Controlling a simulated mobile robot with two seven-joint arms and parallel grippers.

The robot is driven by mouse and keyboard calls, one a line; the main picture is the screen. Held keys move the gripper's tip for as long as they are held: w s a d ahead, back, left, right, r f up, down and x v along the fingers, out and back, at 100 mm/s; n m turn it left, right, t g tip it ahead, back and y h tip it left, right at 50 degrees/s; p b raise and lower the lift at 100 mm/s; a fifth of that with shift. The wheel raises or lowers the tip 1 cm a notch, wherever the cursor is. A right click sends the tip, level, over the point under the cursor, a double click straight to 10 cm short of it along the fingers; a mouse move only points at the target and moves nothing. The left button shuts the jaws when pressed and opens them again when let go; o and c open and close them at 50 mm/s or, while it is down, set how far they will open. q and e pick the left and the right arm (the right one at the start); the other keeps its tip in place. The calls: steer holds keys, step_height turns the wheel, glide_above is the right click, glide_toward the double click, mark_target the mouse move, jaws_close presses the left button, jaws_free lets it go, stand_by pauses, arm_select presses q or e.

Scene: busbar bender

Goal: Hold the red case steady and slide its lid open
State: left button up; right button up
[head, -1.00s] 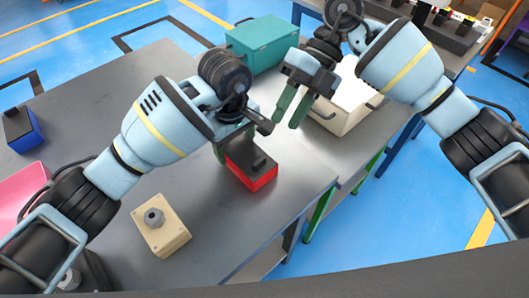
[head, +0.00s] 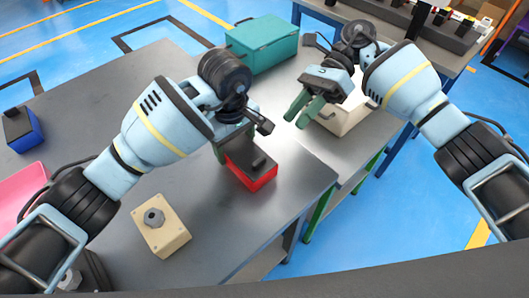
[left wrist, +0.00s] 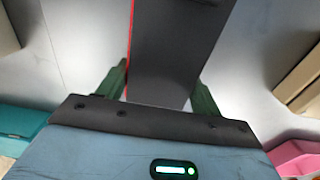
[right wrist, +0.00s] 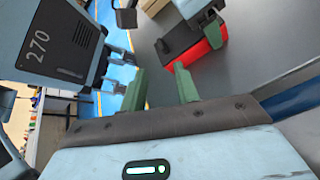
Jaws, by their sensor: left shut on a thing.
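The red case (head: 264,183) sits on the grey table near its right edge, with a dark lid (head: 249,159) that has a raised black grip on top. My left gripper (head: 233,145) is at the far end of the case; its green fingers (left wrist: 160,84) are on either side of the case in the left wrist view, shut on it. My right gripper (head: 302,112) is empty above the table, to the right of and apart from the case. Its green fingers (right wrist: 161,84) stand apart in the right wrist view, with the case (right wrist: 196,52) beyond them.
A beige box with a grey knob (head: 161,226) stands near the table's front. A teal case (head: 262,47) is at the back, and a cream bin (head: 346,117) lies behind my right gripper. A blue case (head: 22,129) and a pink bin (head: 22,195) are at the left.

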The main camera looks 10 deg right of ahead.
mark_target(262, 158)
steer(key=n, duration=0.3)
steer(key=d+n+y, duration=0.1)
steer(key=n, duration=0.1)
steer(key=shift+w+f, duration=0.25)
steer(key=shift+f, duration=0.15)
steer(key=shift+a, duration=0.1)
steer(key=x, duration=1.2)
steer(key=shift+s+r, duration=0.1)
steer(key=shift+r, duration=0.05)
jaws_close()
